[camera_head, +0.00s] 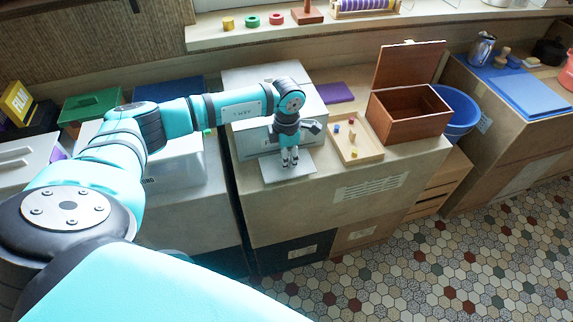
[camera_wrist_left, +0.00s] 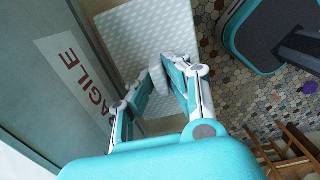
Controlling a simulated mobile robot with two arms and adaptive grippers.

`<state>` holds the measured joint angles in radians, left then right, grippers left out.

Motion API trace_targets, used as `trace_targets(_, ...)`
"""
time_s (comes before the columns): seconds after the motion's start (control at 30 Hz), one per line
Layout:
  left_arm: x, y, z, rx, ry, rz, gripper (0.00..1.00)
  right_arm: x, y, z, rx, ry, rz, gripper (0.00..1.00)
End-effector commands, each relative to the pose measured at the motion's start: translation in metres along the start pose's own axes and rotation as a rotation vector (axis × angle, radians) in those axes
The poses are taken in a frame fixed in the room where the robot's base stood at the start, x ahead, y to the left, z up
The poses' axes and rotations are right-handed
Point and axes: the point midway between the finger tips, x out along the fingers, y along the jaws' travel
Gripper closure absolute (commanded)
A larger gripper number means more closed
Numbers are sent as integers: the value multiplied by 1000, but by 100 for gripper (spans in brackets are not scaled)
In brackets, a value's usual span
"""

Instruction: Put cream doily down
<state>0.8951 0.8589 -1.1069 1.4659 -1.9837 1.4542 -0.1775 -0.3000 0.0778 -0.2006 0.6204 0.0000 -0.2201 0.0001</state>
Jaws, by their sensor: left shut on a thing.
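My left gripper (camera_head: 289,160) is in the head view above the front part of the wooden chest top, in front of a white box. In the left wrist view its fingers (camera_wrist_left: 168,72) are shut on the cream doily (camera_wrist_left: 140,35), a pale square with a fine raised pattern. In the head view the doily (camera_head: 272,173) lies flat under the fingertips, close to the chest's front edge. I cannot tell whether it touches the top. The fingers hide part of it. My right gripper is not in view.
The white box (camera_head: 244,140) stands behind the gripper; its FRAGILE label (camera_wrist_left: 75,65) shows in the wrist view. A wooden tray (camera_head: 372,153) with small pieces and an open brown box (camera_head: 405,118) stand to the right.

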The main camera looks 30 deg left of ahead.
Motion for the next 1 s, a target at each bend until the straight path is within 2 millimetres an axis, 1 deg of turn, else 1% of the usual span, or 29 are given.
trace_targets(0.03,-5,0,0,0,0,0,100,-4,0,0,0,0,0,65)
trace_targets(0.6,-33,0,0,-1,-1,1,100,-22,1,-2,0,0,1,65)
trace_targets(1.0,-35,-1,1,10,-1,0,100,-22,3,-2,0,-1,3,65)
